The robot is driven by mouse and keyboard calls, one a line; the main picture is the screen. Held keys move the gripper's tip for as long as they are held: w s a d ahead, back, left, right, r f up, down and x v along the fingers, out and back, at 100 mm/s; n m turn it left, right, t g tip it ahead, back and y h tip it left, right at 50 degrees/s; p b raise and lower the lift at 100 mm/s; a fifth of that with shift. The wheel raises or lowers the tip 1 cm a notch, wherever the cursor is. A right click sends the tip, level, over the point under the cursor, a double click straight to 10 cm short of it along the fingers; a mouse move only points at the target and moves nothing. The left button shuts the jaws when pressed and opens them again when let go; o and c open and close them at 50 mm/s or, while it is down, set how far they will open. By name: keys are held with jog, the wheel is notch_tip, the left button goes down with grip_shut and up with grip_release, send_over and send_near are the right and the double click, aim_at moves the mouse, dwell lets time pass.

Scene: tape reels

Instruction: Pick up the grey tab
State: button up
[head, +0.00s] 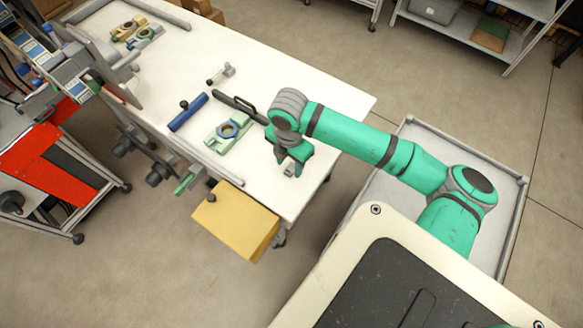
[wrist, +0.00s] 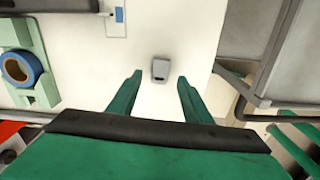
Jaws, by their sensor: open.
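The grey tab (wrist: 160,69) is a small block with a dark end, lying on the white table top. In the wrist view it sits between the tips of my gripper (wrist: 160,77), with a gap on either side, so neither finger appears to touch it. My gripper is open and empty, pointing down over the table. In the head view my gripper (head: 290,166) is over the near right part of the table. A small grey patch between its fingers there appears to be the tab, partly hidden by them.
A pale green holder with a blue tape reel (head: 228,130) stands left of my gripper; it also shows in the wrist view (wrist: 22,70). A blue roller (head: 188,112) and a dark-handled tool (head: 240,107) lie beyond. A yellow box (head: 236,218) hangs at the table's front edge.

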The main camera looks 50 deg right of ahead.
jog(key=shift+f, duration=1.1)
jog(key=c, duration=1.1)
jog(key=shift+r, duration=0.1)
